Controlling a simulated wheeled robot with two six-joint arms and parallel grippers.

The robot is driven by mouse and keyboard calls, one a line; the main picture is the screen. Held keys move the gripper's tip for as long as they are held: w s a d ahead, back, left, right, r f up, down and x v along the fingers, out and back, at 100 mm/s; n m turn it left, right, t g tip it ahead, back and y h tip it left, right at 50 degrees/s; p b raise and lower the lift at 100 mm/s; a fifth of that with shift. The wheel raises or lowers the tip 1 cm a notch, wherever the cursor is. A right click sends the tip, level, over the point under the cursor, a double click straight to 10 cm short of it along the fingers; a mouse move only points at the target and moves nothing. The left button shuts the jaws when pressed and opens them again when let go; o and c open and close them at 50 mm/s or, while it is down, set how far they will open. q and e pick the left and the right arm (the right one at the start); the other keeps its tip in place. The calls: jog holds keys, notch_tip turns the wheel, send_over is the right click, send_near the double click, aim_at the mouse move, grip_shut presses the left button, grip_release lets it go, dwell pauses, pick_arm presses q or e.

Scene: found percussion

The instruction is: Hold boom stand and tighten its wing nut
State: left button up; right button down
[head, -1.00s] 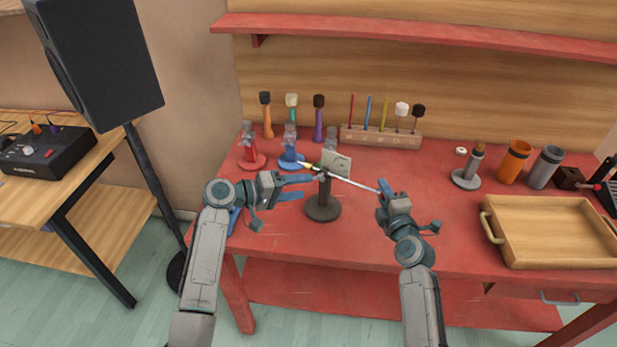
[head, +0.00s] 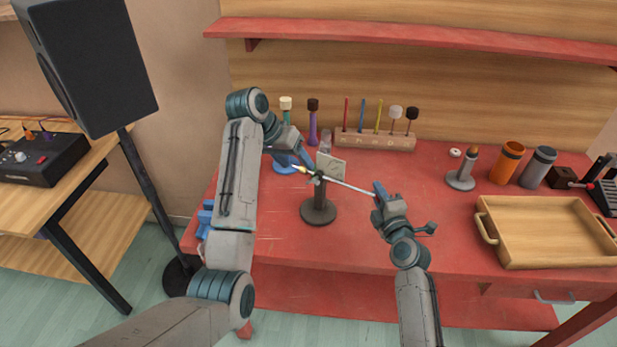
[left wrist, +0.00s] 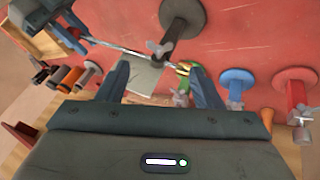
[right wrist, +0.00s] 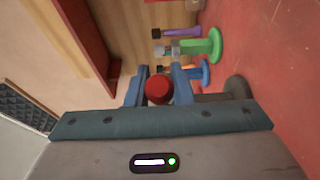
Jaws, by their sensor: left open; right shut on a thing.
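The boom stand has a dark round base (head: 319,212), a short upright post and a thin pale boom rod (head: 352,187) slanting across its top. A wing nut (left wrist: 160,47) sits at the joint of post and rod. My right gripper (head: 378,190) is shut on the boom rod near its right end; a red round end (right wrist: 158,90) shows between its fingers in the right wrist view. My left gripper (left wrist: 160,72) is open just short of the wing nut, its fingers pointing towards the joint. In the head view its forearm partly hides the back left.
A pale square card (head: 330,166) stands just behind the joint. Colored stands, including a blue one (left wrist: 237,82) and a red one (left wrist: 295,92), are close to my left gripper. A mallet rack (head: 375,140) is at the back. A wooden tray (head: 545,232) lies right.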

aim_at(313, 182)
pick_arm(q)
jog(key=x, duration=0.8)
jog(key=shift+c, duration=0.2)
jog(key=c, duration=1)
jog(key=shift+o, duration=0.2)
jog(key=shift+d, duration=0.15)
